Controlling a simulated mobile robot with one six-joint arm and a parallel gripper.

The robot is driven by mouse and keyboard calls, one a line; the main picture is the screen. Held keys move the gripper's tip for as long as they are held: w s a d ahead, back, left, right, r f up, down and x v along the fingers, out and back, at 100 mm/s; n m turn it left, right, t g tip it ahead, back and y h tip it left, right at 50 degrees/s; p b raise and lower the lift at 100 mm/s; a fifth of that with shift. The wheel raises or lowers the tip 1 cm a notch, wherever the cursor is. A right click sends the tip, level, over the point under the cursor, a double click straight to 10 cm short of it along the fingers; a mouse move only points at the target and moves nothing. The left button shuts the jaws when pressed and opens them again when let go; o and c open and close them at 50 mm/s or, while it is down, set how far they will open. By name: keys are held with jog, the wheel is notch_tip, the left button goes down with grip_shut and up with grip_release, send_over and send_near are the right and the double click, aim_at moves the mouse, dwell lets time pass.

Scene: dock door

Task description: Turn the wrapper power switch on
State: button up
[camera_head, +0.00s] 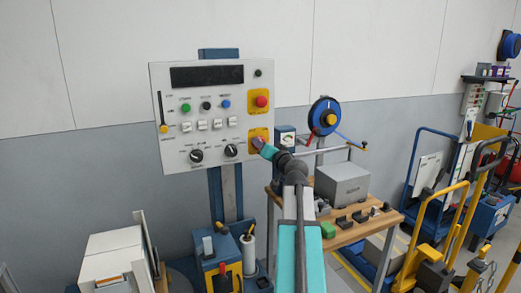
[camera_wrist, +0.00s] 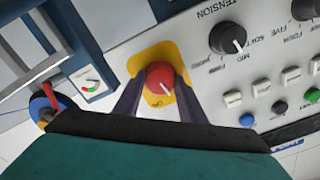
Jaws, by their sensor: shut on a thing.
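The wrapper control panel (camera_head: 215,140) is a white box on a blue post. The power switch appears to be the red rotary knob (camera_wrist: 159,74) on a yellow plate (camera_wrist: 146,61), at the panel's lower right; the plate also shows in the head view (camera_head: 253,133). A short white mark on the knob points toward the bottom right in the wrist view, where the panel appears upside down. My gripper (camera_wrist: 158,88) has its two dark fingers on either side of the knob, shut on it. In the head view my gripper (camera_head: 260,144) hides most of the knob.
A red button (camera_head: 261,101) on another yellow plate sits above the switch. Black dials (camera_head: 196,155), white keys and coloured buttons fill the panel's left and middle. A wooden bench (camera_head: 350,235) with a grey box (camera_head: 343,183) stands right of the panel, close to my arm.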

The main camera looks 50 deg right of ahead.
jog(key=m, duration=0.3)
jog(key=m+p, duration=0.1)
jog(key=m, duration=0.3)
jog(key=m+p, duration=0.1)
jog(key=m, duration=0.3)
jog(key=shift+w+r, duration=0.2)
jog(key=shift+r, duration=0.15)
jog(key=shift+m, duration=0.3)
jog(key=o, duration=1.1)
jog(key=shift+a, duration=0.15)
jog(key=shift+c, duration=0.2)
jog(key=shift+f, duration=0.25)
jog(key=shift+f, duration=0.1)
